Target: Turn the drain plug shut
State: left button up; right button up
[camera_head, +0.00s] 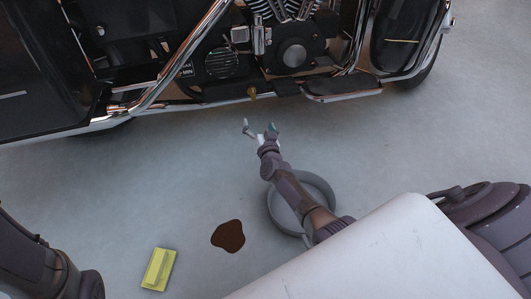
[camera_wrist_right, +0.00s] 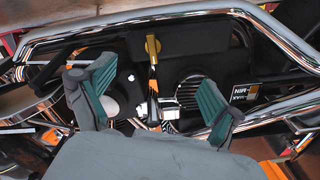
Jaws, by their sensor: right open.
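The drain plug (camera_head: 252,92) is a small brass-yellow piece under the motorcycle's engine. In the right wrist view the brass plug (camera_wrist_right: 152,46) shows at upper centre, beyond the fingertips and between their lines. My right gripper (camera_head: 260,129) is open and empty, below the plug in the head view and apart from it. Its two green-padded fingers (camera_wrist_right: 157,92) are spread wide in the wrist view. Whether the plug is open or shut I cannot tell. Of my left arm, only links show at the lower left; its gripper is out of view.
The black and chrome motorcycle (camera_head: 290,52) spans the top. A round grey pan (camera_head: 331,193) stands on the floor, partly hidden by my right arm. A dark brown puddle (camera_head: 228,236) and a yellow block, perhaps a sponge (camera_head: 158,269), lie left of it. Floor between is clear.

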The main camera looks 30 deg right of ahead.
jog(key=s+a+n+g+y+p, duration=0.3)
jog(key=s+a+n+g+p, duration=0.1)
jog(key=s+p, duration=1)
jog(key=shift+a+r+g+p, duration=0.25)
jog(key=shift+a+p, duration=0.35)
jog(key=shift+p, duration=1.35)
